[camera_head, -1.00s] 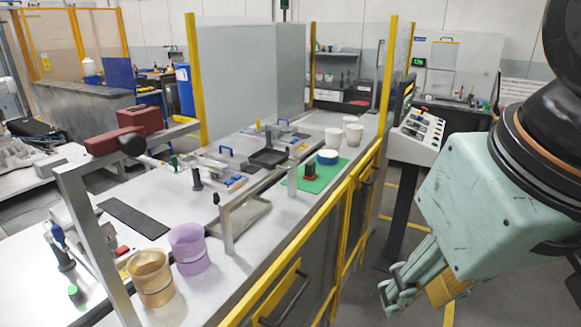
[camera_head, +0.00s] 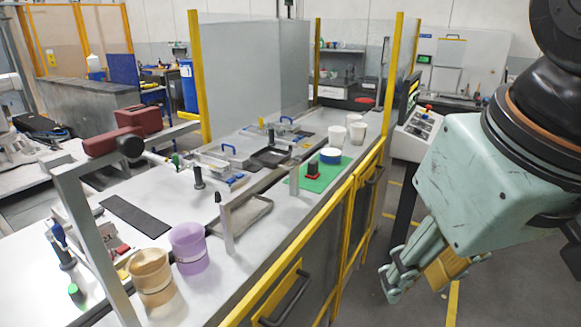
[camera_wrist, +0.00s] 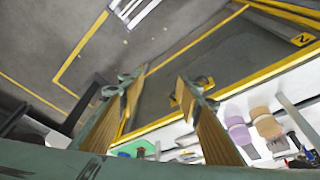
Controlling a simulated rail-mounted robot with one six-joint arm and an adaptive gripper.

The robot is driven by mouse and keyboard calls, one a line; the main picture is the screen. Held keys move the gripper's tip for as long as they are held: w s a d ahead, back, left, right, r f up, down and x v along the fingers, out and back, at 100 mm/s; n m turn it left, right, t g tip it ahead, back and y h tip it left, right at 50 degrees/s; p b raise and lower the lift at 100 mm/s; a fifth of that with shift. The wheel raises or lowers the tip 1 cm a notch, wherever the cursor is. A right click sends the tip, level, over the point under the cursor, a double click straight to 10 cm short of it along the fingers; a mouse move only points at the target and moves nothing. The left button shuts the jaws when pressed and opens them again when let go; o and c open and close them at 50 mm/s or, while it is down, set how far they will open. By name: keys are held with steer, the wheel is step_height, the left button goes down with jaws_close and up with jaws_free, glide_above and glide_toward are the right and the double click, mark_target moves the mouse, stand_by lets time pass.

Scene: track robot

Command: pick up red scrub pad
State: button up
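A small flat red piece (camera_head: 122,250) lies at the near left end of the workbench and may be the scrub pad; it is too small to be sure. My gripper (camera_head: 428,277) hangs right of the bench, over the floor aisle, well apart from both red things. In the wrist view my gripper (camera_wrist: 157,88) has its two fingers wide apart with nothing between them.
A purple cup (camera_head: 188,249) and a tan cup (camera_head: 151,277) stand at the bench's near edge. White cups (camera_head: 337,136) stand further back. A yellow-framed guard (camera_head: 345,215) runs along the bench side. A control panel (camera_head: 420,125) stands behind my arm. Metal posts rise from the bench.

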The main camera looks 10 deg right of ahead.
steer(key=w+r+n+p, duration=0.2)
steer(key=w+r+n, duration=0.15)
steer(key=w, duration=0.45)
steer(key=w+r+n+p, duration=0.3)
steer(key=w+r, duration=0.2)
steer(key=w, duration=0.3)
steer(key=n+g+p, duration=0.3)
steer(key=n+p, duration=1)
steer(key=n, duration=0.8)
glide_above(312, 161)
steer(key=s, duration=0.1)
step_height(312, 161, down, 10)
steer(key=shift+s+a+r+h, duration=0.15)
steer(key=shift+a+r+h, duration=0.05)
steer(key=shift+a+h, duration=0.25)
steer(key=shift+f, duration=0.1)
steer(key=shift+w+d+f, duration=0.1)
steer(key=shift+w+f, duration=0.05)
steer(key=shift+f, duration=1.25)
steer(key=shift+w+d+f, duration=0.1)
steer(key=shift+d+f, duration=0.05)
steer(key=shift+f, duration=1.2)
steer(key=shift+w+d+f, duration=0.1)
steer(key=shift+w+f, duration=0.05)
steer(key=shift+f, duration=1.25)
steer(key=shift+f, duration=0.1)
